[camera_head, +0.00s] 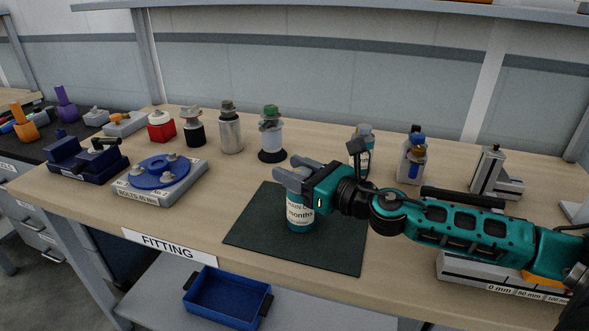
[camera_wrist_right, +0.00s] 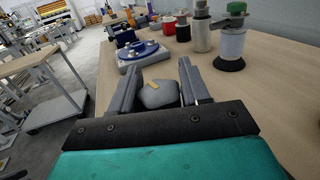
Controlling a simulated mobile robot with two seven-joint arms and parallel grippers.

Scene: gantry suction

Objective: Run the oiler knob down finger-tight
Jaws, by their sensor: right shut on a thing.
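My left gripper is not in view.
A blue flanged disc on a grey base (camera_head: 158,176) stands left of the mat. Several bottles and fittings, including a green-topped one (camera_head: 271,140), line the back. A grey labelled block (camera_head: 492,277) lies under my right arm. A blue tray (camera_head: 228,297) sits on the lower shelf.

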